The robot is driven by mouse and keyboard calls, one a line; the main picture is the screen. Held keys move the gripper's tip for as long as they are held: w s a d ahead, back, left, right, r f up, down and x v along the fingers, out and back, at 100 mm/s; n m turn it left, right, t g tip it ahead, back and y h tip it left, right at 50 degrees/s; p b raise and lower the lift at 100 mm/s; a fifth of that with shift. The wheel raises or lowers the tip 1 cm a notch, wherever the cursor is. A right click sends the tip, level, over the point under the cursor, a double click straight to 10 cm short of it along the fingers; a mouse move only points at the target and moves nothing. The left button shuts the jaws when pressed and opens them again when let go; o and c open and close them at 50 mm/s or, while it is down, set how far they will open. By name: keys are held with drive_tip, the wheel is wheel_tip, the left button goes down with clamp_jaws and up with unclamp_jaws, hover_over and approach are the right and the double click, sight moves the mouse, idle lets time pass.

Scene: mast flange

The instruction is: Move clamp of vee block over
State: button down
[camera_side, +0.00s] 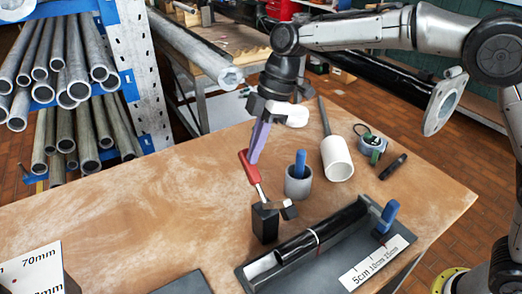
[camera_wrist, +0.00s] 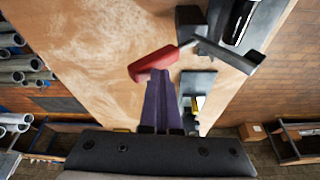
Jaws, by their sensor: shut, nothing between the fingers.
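The clamp has a red handle (camera_side: 247,167), a metal arm (camera_side: 277,208) and a black base block (camera_side: 265,226). It stands at the left end of the vee block (camera_side: 250,270), a long dark block with a black tube (camera_side: 333,226) lying in it. My gripper (camera_side: 254,158) has purple fingers, shut and empty, pointing down at the top of the red handle. In the wrist view the fingertips (camera_wrist: 161,76) meet the edge of the red handle (camera_wrist: 150,64). They touch it or nearly so; I cannot tell which. The handle leans up and left.
A grey cup with a blue-handled tool (camera_side: 298,184) stands just behind the clamp. A white cylinder (camera_side: 337,158), a tape measure (camera_side: 371,144) and a blue handle (camera_side: 387,216) lie to the right.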

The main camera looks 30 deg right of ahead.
sight(247, 148)
drive_tip(key=shift+w+f+g, duration=0.7)
drive_tip(key=shift+w+g, duration=0.1)
drive_tip(key=shift+w, duration=0.2)
drive_tip(key=shift+w+f, duration=0.8)
drive_tip(key=shift+f, duration=0.1)
drive_tip(key=shift+s+r, duration=0.1)
drive_tip(key=shift+r, duration=0.4)
drive_tip(key=r, duration=0.1)
drive_tip(key=s+r, duration=0.1)
drive_tip(key=r, duration=0.1)
drive_tip(key=w+v, duration=0.1)
drive_tip(key=v, duration=0.9)
drive_tip(key=shift+w+f, duration=0.15)
drive_tip(key=shift+w, duration=0.25)
